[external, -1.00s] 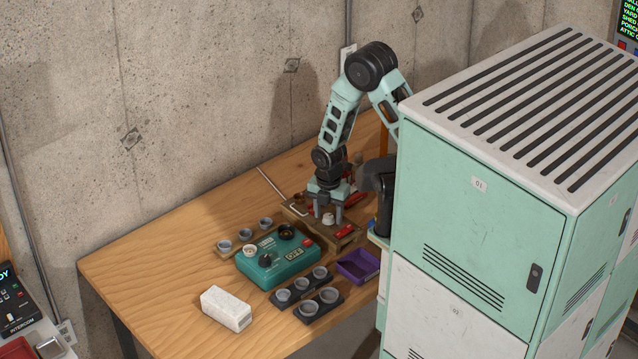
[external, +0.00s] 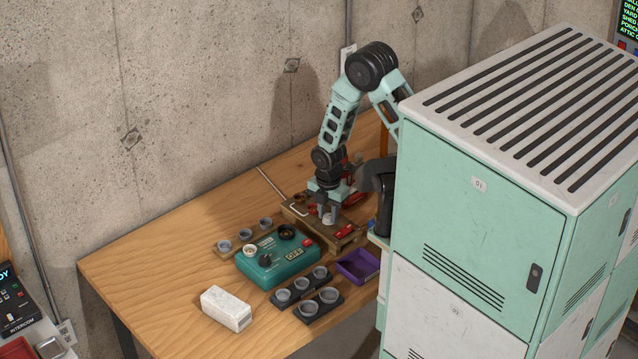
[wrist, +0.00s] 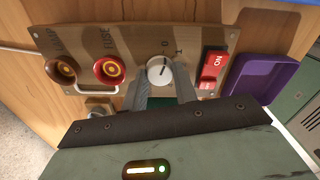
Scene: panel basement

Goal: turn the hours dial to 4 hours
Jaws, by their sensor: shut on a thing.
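A round white dial (wrist: 158,68) sits on a brown panel (wrist: 135,40) in the wrist view. A dark pointer line on it points roughly toward the top of that view. A few small marks lie beyond its upper right edge, too small to read surely. My gripper (wrist: 159,82) is shut on the dial, with one grey finger on each side of it. In the external view my gripper (external: 328,210) points down onto the same panel (external: 297,208), and the dial (external: 328,220) shows small and pale below the fingers.
A teal box (external: 278,262) with knobs, several grey cups and a white block (external: 226,308) stand on the table. A tall locker (external: 470,220) stands right.

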